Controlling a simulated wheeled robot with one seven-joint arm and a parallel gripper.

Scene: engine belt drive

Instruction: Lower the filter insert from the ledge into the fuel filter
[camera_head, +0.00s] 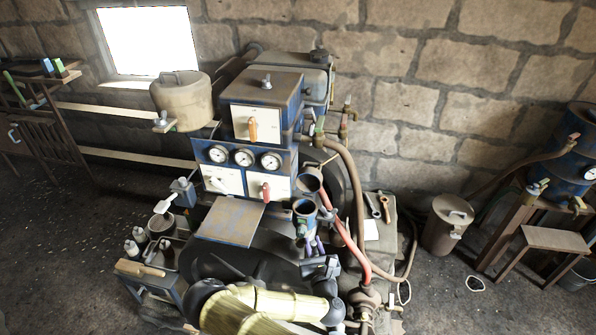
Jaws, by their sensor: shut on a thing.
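My gripper (314,245) is at the lower middle, at the end of my black wrist, in front of the engine. Its narrow purplish fingers are close below a blue open-topped cup (305,213), which looks like the fuel filter. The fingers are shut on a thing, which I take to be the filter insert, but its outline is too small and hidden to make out. I cannot tell whether the fingers touch the blue cup. A second, darker open cup (309,179) sits just behind and above it. The ledge is not clearly distinguishable.
The engine carries three gauges (243,158) and a flat plate (230,222) left of the cups. A red hose (345,236) and a brown hose (355,190) run close on the right. Tools (384,207) lie on a grey box beyond them. Bottles (134,246) stand at left.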

